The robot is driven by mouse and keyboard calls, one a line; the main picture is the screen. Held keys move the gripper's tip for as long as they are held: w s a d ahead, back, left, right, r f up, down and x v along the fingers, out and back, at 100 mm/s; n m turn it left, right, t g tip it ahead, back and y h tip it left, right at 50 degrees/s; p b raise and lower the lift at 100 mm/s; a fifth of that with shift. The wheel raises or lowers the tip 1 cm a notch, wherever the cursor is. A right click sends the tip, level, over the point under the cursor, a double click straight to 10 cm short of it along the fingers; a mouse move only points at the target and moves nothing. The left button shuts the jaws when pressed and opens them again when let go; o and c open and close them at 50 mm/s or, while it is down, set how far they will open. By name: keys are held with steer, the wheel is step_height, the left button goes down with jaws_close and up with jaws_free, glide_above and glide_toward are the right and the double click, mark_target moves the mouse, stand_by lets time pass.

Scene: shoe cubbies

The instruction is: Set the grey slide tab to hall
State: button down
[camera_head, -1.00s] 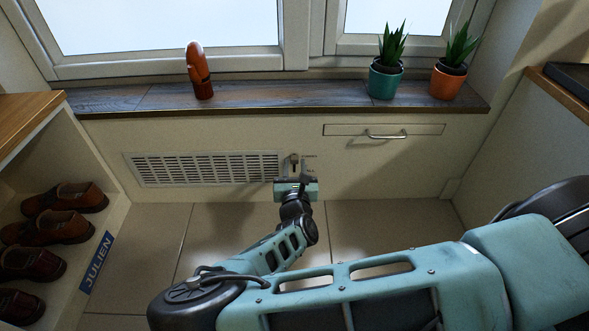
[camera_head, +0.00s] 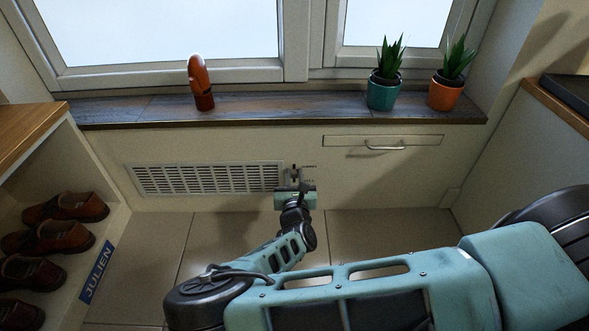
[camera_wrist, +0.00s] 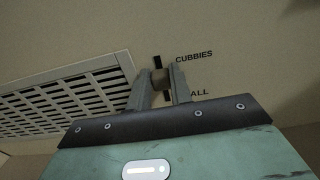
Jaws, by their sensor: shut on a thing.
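The grey slide tab (camera_wrist: 160,78) sits on the wall panel, between the two fingers of my gripper (camera_wrist: 162,88) in the wrist view. The gripper is shut on it. A dark slot (camera_wrist: 157,62) shows just above the tab. The printed label CUBBIES (camera_wrist: 194,56) is up and to the right of the tab. A lower label (camera_wrist: 199,92) reads "ALL", its first letter hidden by the right finger. The tab stands below the CUBBIES line, near the lower label; its exact height is unclear. In the head view my gripper (camera_head: 296,188) is at the panel below the slot.
A white vent grille (camera_head: 207,178) is left of the slot. A drawer front with a metal handle (camera_head: 385,147) is up and to the right. The sill above bears a brown figure (camera_head: 201,82) and two potted plants. A shoe cubby stands at left.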

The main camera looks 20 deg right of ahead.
mark_target(294, 181)
steer(key=shift+f+p, duration=0.8)
steer(key=shift+f, duration=1.7)
steer(key=c, duration=1.5)
jaws_free()
steer(key=p+v, duration=0.7)
steer(key=v, duration=1)
steer(key=shift+s, duration=0.15)
